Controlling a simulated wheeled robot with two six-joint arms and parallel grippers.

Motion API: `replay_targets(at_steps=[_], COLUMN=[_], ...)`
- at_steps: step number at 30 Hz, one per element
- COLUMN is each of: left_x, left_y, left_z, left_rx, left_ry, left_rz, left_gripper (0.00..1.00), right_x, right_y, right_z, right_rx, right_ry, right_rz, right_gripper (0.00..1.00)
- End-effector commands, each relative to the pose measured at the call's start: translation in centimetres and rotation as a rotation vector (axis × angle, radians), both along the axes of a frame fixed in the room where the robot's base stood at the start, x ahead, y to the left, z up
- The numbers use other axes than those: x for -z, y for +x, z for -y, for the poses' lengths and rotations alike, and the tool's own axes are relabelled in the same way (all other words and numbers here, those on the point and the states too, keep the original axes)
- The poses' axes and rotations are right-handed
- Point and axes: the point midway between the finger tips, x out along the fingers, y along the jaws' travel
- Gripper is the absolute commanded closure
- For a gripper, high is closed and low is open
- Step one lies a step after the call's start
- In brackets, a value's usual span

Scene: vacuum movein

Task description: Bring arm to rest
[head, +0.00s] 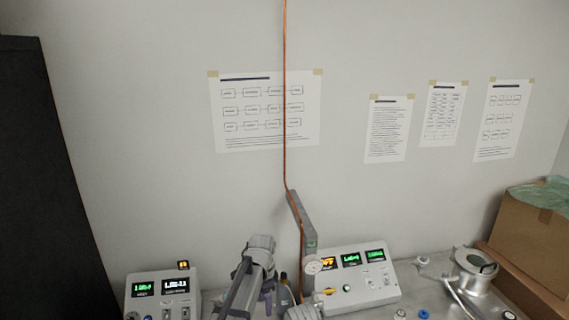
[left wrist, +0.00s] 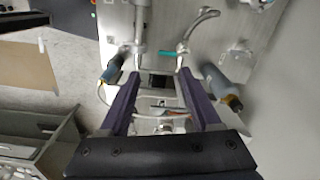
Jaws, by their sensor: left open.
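My left arm's grey wrist (head: 255,262) stands low in the middle of the head view, in front of the wall. My left gripper (head: 267,302) points down there, and its fingertips are hard to make out. In the left wrist view the two dark purple fingers of my left gripper (left wrist: 160,76) are apart with nothing held between them. Metal pipes and fittings lie beyond the fingertips. My right gripper does not show in either view.
A control box with green displays (head: 162,294) stands left of the arm. A larger panel with a gauge (head: 352,279) stands right of it. A metal vessel (head: 474,272) and a cardboard box (head: 532,232) are at the right. A copper line (head: 286,120) runs down the wall.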

Motion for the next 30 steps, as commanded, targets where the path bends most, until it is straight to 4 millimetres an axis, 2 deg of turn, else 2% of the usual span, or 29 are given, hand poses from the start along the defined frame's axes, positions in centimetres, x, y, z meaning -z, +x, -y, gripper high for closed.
replay_targets(at_steps=[1, 5, 12, 20, 21, 26, 30], left_x=[0.0, 0.0, 0.0, 0.1, 1.9, 5.0, 8.4], left_y=[-1.9, -5.4, -13.1, -20.1, -19.2, -19.7, -20.5], left_z=[-1.1, -3.5, -8.1, -11.2, -10.3, -8.5, -6.7], left_rx=[-0.068, -0.279, -0.747, -1.176, -1.145, -1.091, -1.038], left_ry=[-0.001, -0.008, -0.028, -0.051, -0.046, -0.023, 0.003], left_rz=[0.003, 0.011, 0.031, 0.046, 0.043, 0.033, 0.024], left_gripper=[0.36, 0.36, 0.36, 0.36, 0.36, 0.36, 0.36], right_x=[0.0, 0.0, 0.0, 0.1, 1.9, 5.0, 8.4], right_y=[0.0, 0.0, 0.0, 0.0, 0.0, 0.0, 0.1], right_z=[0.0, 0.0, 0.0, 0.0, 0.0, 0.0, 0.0], right_rx=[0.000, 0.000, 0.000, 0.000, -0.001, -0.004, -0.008], right_ry=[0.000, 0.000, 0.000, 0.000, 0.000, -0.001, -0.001], right_rz=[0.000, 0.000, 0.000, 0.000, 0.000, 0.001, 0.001], right_gripper=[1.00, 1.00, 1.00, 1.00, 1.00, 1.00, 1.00])
